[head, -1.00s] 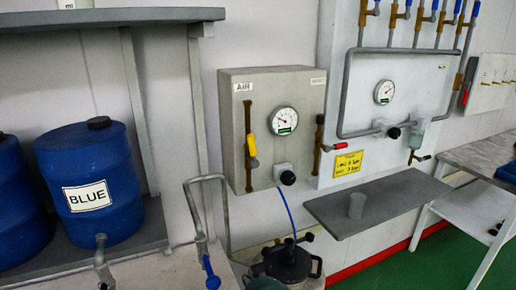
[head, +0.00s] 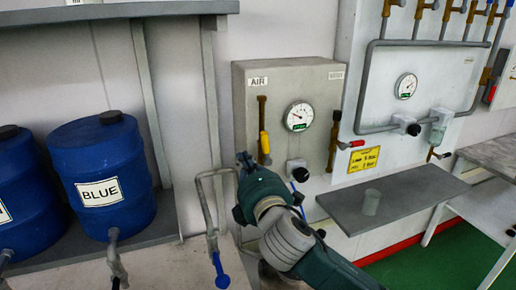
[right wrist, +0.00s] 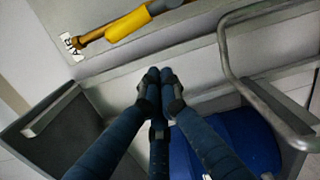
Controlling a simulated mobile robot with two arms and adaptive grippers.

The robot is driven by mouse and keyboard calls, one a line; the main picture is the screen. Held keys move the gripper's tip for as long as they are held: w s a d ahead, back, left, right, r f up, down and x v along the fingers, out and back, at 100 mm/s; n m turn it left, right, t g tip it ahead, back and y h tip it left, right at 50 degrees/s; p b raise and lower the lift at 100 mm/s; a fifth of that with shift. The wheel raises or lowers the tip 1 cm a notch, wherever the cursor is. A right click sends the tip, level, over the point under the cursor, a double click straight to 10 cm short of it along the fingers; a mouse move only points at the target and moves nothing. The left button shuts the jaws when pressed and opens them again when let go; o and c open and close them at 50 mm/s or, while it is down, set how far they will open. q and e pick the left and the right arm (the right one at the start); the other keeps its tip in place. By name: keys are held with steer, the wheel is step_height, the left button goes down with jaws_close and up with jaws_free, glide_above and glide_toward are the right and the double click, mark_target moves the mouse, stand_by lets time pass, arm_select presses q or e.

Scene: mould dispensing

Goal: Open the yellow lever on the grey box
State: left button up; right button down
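The grey box (head: 243,100), labelled AIR, hangs on the wall with a round gauge on its front. The yellow lever (head: 264,143) hangs upright on the brass pipe at the box's left side. My right gripper (head: 245,160) is just below and left of the lever, apart from it. In the right wrist view, my right gripper (right wrist: 159,76) has its fingertips together with nothing between them. The yellow lever (right wrist: 129,24) shows above the fingertips there, beside the grey box's AIR label. My left gripper is out of view.
A bent grey pipe (head: 202,200) with a blue-handled tap stands left of my arm. Blue barrels (head: 103,165) sit on a shelf at left. A grey shelf (head: 415,196) with a cup is at right. A black knob (head: 300,174) projects below the gauge.

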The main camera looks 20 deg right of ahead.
mark_target(264, 149)
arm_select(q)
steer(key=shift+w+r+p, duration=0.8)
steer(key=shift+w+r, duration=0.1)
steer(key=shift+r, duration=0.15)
arm_select(e)
steer(key=d, duration=0.1)
steer(key=w+d, duration=0.1)
steer(key=d, duration=0.1)
steer(key=shift+w+d+r, duration=0.2)
steer(key=shift+d+r, duration=0.05)
steer(key=shift+d, duration=0.15)
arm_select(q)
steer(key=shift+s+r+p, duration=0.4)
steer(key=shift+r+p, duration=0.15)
arm_select(e)
steer(key=shift+d+r+m, duration=0.25)
steer(key=shift+d+m, duration=0.2)
steer(key=shift+m, duration=0.05)
steer(key=shift+d+r+m, duration=0.2)
steer(key=shift+d+m, duration=0.25)
steer(key=shift+m, duration=0.05)
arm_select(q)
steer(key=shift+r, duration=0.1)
